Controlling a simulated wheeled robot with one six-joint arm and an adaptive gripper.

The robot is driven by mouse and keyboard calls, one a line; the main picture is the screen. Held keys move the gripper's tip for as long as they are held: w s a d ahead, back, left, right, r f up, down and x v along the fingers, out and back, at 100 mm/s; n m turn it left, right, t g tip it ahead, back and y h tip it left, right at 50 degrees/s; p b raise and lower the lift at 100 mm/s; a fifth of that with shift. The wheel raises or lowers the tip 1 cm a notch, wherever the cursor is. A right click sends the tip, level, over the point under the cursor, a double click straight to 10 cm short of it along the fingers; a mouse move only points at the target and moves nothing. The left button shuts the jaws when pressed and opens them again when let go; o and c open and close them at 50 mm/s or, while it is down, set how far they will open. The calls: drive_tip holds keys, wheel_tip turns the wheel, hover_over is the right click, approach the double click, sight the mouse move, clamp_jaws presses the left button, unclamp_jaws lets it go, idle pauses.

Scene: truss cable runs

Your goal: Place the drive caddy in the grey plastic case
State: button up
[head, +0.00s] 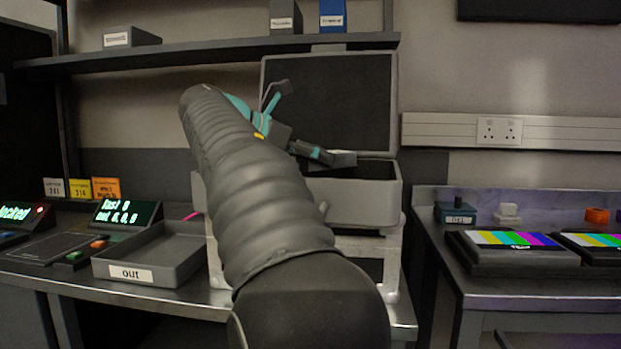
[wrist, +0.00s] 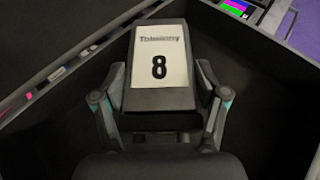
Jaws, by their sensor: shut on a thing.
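The drive caddy (wrist: 158,98) is a dark block with a white label marked 8. My gripper (wrist: 158,105) is shut on it, one finger on each side. In the head view my gripper (head: 310,150) holds the caddy (head: 343,159) above the open mouth of the grey plastic case (head: 365,207). The case's lid (head: 335,100) stands upright behind, with a dark lining. In the wrist view the case's dark inside surrounds the caddy, and its rim (wrist: 285,55) runs along the right. My arm hides the left part of the case in the head view.
The case sits on a pale metal stand (head: 395,265). A grey tray marked out (head: 150,255) and lit displays (head: 125,213) are to the left. A shelf (head: 210,52) hangs above. The right bench (head: 530,290) holds colour-bar screens (head: 510,240).

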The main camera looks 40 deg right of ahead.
drive_tip(key=shift+w+d+f, duration=0.1)
drive_tip(key=shift+w+f, duration=0.2)
drive_tip(key=shift+w, duration=0.05)
drive_tip(key=shift+f, duration=1.9)
drive_tip(key=shift+f, duration=0.1)
drive_tip(key=o, duration=1.6)
drive_tip(key=shift+f, duration=0.1)
drive_tip(key=shift+r, duration=0.25)
drive_tip(key=v, duration=1.2)
drive_tip(key=shift+f, duration=0.1)
